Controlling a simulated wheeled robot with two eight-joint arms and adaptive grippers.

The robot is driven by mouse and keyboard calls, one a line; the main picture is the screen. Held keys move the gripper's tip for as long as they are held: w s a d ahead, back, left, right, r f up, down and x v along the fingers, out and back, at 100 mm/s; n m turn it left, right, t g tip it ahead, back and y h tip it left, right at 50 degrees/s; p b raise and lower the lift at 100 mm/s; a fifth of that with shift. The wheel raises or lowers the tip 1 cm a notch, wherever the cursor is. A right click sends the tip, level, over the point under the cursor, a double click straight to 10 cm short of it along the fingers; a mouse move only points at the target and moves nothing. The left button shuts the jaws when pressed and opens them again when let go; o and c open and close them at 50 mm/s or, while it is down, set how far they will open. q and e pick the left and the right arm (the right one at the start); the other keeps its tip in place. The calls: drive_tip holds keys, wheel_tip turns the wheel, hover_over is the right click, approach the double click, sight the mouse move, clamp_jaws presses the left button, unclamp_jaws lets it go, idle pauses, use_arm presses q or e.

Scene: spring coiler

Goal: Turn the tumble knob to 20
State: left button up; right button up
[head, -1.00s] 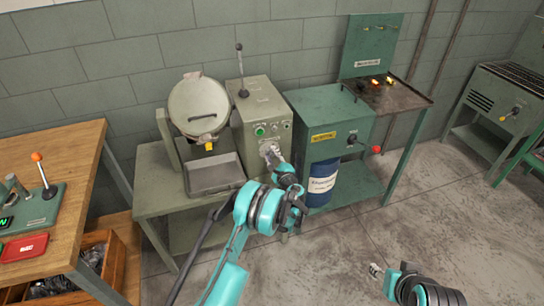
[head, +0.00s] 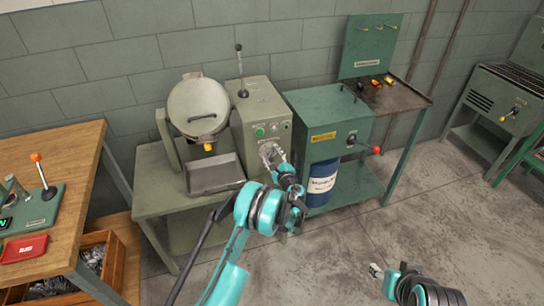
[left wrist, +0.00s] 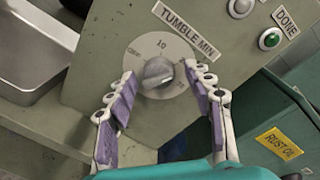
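The tumble knob (left wrist: 158,73) is a grey knob on a round pale dial (left wrist: 183,50), under a "TUMBLE MIN" label (left wrist: 187,28) on the grey-green control box (head: 262,105). A 10 shows at the top of the dial; the other marks are too blurred to read surely, and I cannot tell the knob's exact setting. My left gripper (left wrist: 162,88) is open, its purple-padded fingers on either side of the knob and apart from it. In the head view this gripper (head: 270,152) covers the knob. My right gripper (head: 376,271) is at the lower right, far from the box.
A green button (left wrist: 269,39) sits by a "DONE" label above the dial. A round drum (head: 198,105) and metal tray (head: 214,174) stand left of the box. A green cabinet (head: 325,112) with a red-knobbed lever stands close on the right.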

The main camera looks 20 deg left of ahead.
use_arm(q)
drive_tip(key=shift+s, duration=0.1)
drive_tip(key=v, duration=1.2)
drive_tip(key=s+a+r+n+g+h, duration=0.4)
drive_tip(key=s+a+r+n+g, duration=0.15)
drive_tip(key=s+r+n, duration=0.6)
drive_tip(key=s+d+r+n+h, duration=0.1)
drive_tip(key=s+n+h, duration=0.1)
drive_tip(key=s, duration=0.7)
drive_tip(key=s+d+r+n+g+h, duration=0.1)
drive_tip(key=s+d+n+h, duration=0.1)
drive_tip(key=s, duration=0.6)
drive_tip(key=s+d+r+n+h, duration=0.1)
drive_tip(key=s+n+h, duration=0.1)
drive_tip(key=s, duration=0.7)
drive_tip(key=shift+s+d+n, duration=0.2)
drive_tip(key=shift+s+n, duration=0.15)
drive_tip(key=shift+n, duration=0.5)
